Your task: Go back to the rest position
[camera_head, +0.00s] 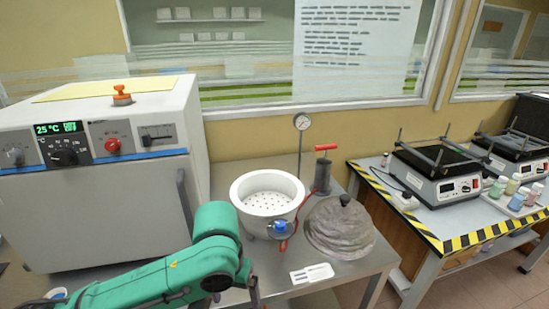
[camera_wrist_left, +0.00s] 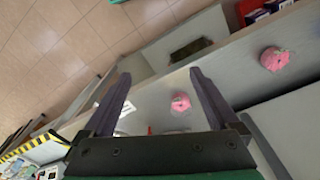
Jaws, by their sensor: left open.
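My left arm (camera_head: 165,278) is green and comes in from the lower left of the head view, in front of the steel table. Its gripper is mostly cut off or hidden at the bottom edge there. In the left wrist view my left gripper (camera_wrist_left: 160,75) has its two dark fingers spread apart. Nothing is held between them. A pink object (camera_wrist_left: 181,102) shows beyond the gap, apart from the fingers. My right gripper is not in view.
A white oven (camera_head: 95,215) stands at the left. A white perforated pot (camera_head: 267,183) and a grey lid (camera_head: 340,228) with a black knob are on the steel table (camera_head: 350,273). A white-and-black device (camera_head: 445,190) stands on the right table. Tiled floor (camera_wrist_left: 75,35) is open beyond the tables.

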